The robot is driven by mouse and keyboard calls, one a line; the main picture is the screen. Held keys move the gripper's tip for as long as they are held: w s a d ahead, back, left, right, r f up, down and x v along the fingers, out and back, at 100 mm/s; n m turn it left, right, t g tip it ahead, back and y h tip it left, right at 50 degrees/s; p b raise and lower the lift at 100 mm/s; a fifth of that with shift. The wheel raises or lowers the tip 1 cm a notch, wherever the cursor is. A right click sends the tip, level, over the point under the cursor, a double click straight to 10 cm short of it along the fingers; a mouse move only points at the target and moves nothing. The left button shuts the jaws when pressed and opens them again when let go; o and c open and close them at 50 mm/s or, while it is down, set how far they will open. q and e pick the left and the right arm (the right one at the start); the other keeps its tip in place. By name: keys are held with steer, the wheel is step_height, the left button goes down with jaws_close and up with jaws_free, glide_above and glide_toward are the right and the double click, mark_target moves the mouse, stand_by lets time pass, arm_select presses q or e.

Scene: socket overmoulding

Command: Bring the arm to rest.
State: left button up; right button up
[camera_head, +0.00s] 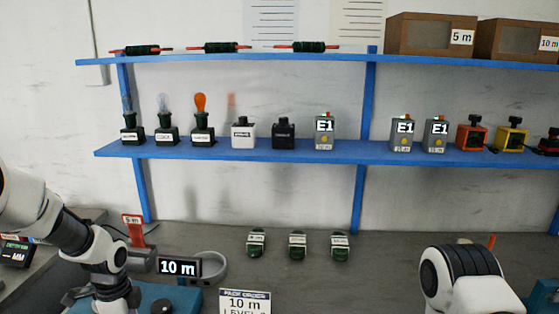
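My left arm (107,257) comes in from the left and bends down near the teal block at the lower left. Its lower end runs out of the bottom of the picture, and I cannot make out the fingertips. My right arm (462,284) shows only as a white and black rounded link at the lower right. Its gripper is outside the picture. Nothing held by either arm can be seen.
A grey bench (300,275) bears several dark green parts (297,245), a "10 m" display (180,267), a grey ring (208,266) and a "10 m" card (245,301). Blue shelves (270,152) behind carry lamps, small devices and brown boxes (430,35). The bench's middle is mostly clear.

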arm_select(q)
steer(key=s+d+f+n+g, duration=0.1)
steer(key=s+d+f+n, duration=0.2)
steer(key=s+f, duration=0.55)
steer(key=s+d+f+n+g, duration=0.1)
steer(key=s+d+f+n, duration=0.35)
steer(key=s, duration=0.75)
steer(key=s+d+f+n+g, duration=0.1)
steer(key=s+f+n, duration=0.1)
steer(key=s+f, duration=0.8)
steer(key=w+n+t, duration=0.1)
steer(key=n, duration=0.1)
steer(key=w+r+n+t, duration=0.1)
steer(key=n, duration=0.1)
steer(key=w+n+t, duration=0.1)
steer(key=w+n, duration=0.1)
steer(key=n, duration=0.1)
steer(key=shift+a+r+t, duration=0.1)
steer(key=shift+r+t, duration=0.2)
steer(key=shift+r, duration=0.1)
steer(key=shift+s, duration=0.1)
